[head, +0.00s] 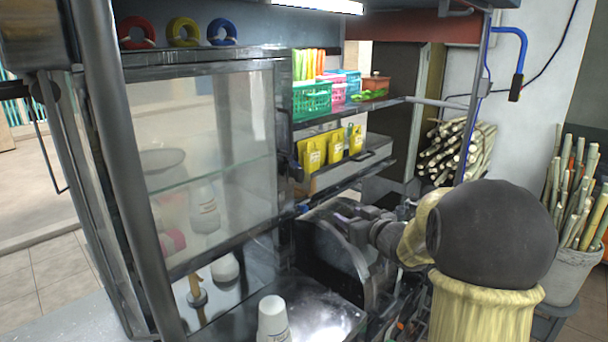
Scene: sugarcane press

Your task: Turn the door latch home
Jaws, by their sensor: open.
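The glass-fronted cabinet door (225,125) stands on the left in a dark metal frame. A small dark fitting (301,208) sits at the right edge of the cabinet, near the end of the glass. It may be the door latch, but it is too small to tell its shape or which way it is turned. My gripper (345,213) is at the end of my arm, right of this fitting and apart from it as far as I can see. It is open, and no object shows in it. My wrist partly hides the space behind it.
A round dark machine part (335,255) stands just below and behind my gripper. A metal shelf with yellow packets (312,152) and a green basket (311,101) is above. Cane bundles (455,150) are at the right.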

